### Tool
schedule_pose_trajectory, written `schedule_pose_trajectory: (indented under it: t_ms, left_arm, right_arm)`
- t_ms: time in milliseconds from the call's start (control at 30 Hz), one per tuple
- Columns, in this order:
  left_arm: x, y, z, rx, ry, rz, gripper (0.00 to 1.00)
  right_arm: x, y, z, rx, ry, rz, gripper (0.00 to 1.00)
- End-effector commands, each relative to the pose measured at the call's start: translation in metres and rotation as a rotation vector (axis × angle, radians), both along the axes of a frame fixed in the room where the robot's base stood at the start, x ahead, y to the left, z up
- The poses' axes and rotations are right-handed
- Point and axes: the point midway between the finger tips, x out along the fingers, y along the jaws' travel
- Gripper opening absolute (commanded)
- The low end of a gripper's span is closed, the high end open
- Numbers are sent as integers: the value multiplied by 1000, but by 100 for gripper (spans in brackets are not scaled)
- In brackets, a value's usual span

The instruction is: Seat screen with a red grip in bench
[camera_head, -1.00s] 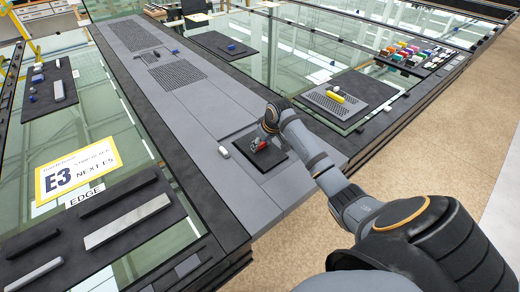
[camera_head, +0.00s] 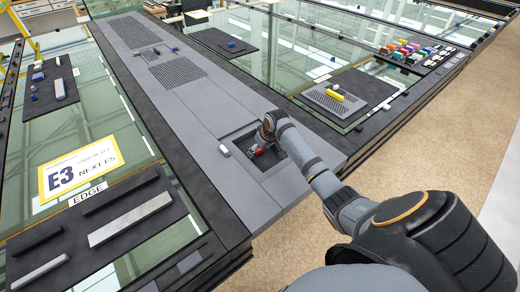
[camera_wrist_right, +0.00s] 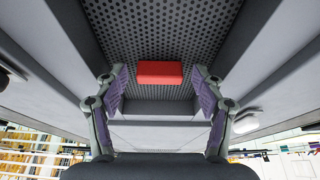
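The screen is a dark perforated plate with a red block grip (camera_wrist_right: 160,73) on it. In the right wrist view its holed surface (camera_wrist_right: 160,30) lies between grey walls. In the head view it sits down inside a square recess in the grey bench (camera_head: 215,125), and the red grip (camera_head: 259,151) shows small beside my gripper. My right gripper (camera_head: 262,147) reaches into the recess. In the right wrist view its two fingers (camera_wrist_right: 158,95) stand apart on either side of the red grip, with a gap on both sides. The screen's far edges are partly hidden by my arm. My left gripper is not in view.
A small white block (camera_head: 224,150) lies on the bench left of the recess. A dark mat with a perforated plate and yellow piece (camera_head: 335,95) lies to the right. A yellow E3 sign (camera_head: 80,167) and bars lie on glass at the left.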

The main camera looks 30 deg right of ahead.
Motion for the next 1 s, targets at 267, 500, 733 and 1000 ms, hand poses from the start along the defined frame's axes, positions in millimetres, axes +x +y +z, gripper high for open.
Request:
schedule_pose_trajectory:
  t_ms: [267,500,733,1000]
  left_arm:
    - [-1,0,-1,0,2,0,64]
    - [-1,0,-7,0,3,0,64]
    - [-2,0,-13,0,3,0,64]
    - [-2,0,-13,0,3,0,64]
  right_arm:
    - [-2,-1,8,-3,-2,-1,69]
    - [-22,-3,57,-6,-3,2,69]
    - [-40,-5,99,-4,-2,-1,69]
    - [-46,-4,113,1,0,0,69]
